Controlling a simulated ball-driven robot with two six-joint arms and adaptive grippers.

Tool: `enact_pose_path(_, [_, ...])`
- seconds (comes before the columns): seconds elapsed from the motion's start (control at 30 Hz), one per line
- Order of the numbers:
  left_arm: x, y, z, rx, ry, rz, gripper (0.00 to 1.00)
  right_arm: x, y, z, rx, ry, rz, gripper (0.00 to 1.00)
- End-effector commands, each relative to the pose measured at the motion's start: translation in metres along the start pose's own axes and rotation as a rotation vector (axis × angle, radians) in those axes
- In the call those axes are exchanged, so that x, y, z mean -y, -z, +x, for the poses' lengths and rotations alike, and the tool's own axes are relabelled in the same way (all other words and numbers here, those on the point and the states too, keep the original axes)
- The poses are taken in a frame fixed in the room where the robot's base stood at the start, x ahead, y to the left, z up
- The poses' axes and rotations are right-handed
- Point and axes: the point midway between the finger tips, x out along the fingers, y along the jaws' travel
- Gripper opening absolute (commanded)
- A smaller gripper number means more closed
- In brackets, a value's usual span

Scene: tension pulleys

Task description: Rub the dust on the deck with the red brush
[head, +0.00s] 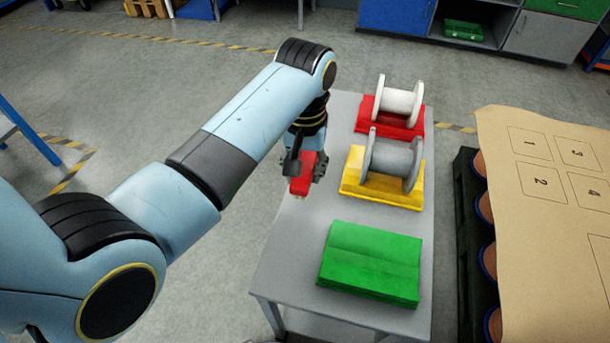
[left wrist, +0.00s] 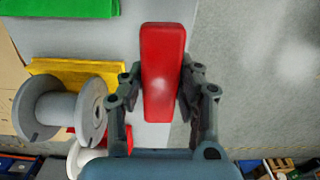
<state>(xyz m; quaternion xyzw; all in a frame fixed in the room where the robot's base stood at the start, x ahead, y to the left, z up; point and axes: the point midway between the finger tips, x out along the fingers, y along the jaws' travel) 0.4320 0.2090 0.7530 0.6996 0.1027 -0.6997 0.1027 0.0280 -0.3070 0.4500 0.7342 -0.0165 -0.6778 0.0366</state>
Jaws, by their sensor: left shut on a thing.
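My left gripper (head: 303,166) is shut on the red brush (head: 300,185), a red block held over the left side of the grey table (head: 292,250). The left wrist view shows the brush (left wrist: 163,95) between the two dark fingers of the gripper (left wrist: 162,78). A small pale part shows at the brush's lower end in the head view. Whether the brush touches the table top cannot be told. I cannot make out a distinct dust patch, nor which surface is the deck. My right gripper is not in view.
On the table's right side stand a red cradle with a white spool (head: 398,100), a yellow cradle (head: 355,180) with a grey spool (head: 390,160), and an empty green cradle (head: 370,262). A cardboard sheet with numbered squares (head: 530,220) lies further right. The table's left strip is clear.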

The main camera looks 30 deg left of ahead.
Motion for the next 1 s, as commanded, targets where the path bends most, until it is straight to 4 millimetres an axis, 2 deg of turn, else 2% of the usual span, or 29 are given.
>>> enact_pose_path(0.2, [0.0000,-0.0001,0.0000,0.000,0.000,0.000,0.00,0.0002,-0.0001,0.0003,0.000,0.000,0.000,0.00])
enact_pose_path(0.23, [0.0000,-0.0001,0.0000,0.000,0.000,0.000,0.26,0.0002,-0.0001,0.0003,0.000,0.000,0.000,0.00])
enact_pose_path(0.4, [0.0000,0.0000,0.0001,0.000,0.000,0.000,0.05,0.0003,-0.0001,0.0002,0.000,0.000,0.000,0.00])
enact_pose_path(1.0, [0.0000,-0.0001,0.0010,0.000,0.000,0.000,0.05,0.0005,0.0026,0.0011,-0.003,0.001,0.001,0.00])
